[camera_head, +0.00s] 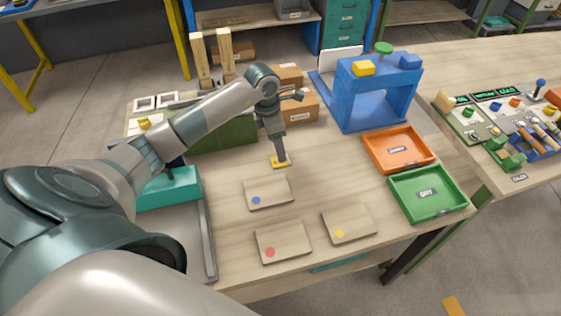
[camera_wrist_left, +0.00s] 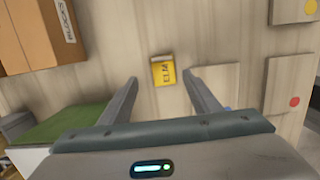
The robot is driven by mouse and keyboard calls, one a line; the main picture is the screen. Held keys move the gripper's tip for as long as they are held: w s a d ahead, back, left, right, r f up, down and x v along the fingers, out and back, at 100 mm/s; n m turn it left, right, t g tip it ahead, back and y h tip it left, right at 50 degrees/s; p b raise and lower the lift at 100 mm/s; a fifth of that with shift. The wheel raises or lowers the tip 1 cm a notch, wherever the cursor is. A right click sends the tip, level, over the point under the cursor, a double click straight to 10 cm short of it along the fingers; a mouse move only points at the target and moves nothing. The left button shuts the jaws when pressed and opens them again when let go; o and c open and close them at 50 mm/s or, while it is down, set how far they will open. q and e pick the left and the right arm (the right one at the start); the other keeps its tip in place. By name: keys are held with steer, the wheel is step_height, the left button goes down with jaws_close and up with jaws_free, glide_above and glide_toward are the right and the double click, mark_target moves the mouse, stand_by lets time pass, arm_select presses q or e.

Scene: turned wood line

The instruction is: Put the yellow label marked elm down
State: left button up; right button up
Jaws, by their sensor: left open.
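The yellow label marked ELM (camera_wrist_left: 165,72) lies on the wooden table, between and just beyond my left fingertips in the wrist view. In the head view the label (camera_head: 275,163) shows partly beneath my left gripper (camera_head: 283,161). In the wrist view my left gripper (camera_wrist_left: 162,76) is open, with one finger on each side of the label and neither seen touching it. My right gripper is not in view.
Wooden boards with a blue dot (camera_head: 275,191), a red dot (camera_head: 287,240) and a yellow dot (camera_head: 352,223) lie nearer the front edge. An orange tray (camera_head: 372,155) and a green tray (camera_head: 395,200) are right. A blue stand (camera_head: 345,100) and cardboard boxes (camera_head: 302,117) stand behind.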

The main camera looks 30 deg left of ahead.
arm_select(q)
steer(key=f, duration=0.1)
steer(key=f+b, duration=0.1)
steer(key=f, duration=0.1)
steer(key=shift+s+d+f, duration=0.2)
steer(key=shift+d+f, duration=0.1)
steer(key=shift+f, duration=0.05)
steer(key=shift+w+f+b, duration=0.15)
steer(key=shift+f+b, duration=0.35)
steer(key=shift+f, duration=0.05)
steer(key=c, duration=1.2)
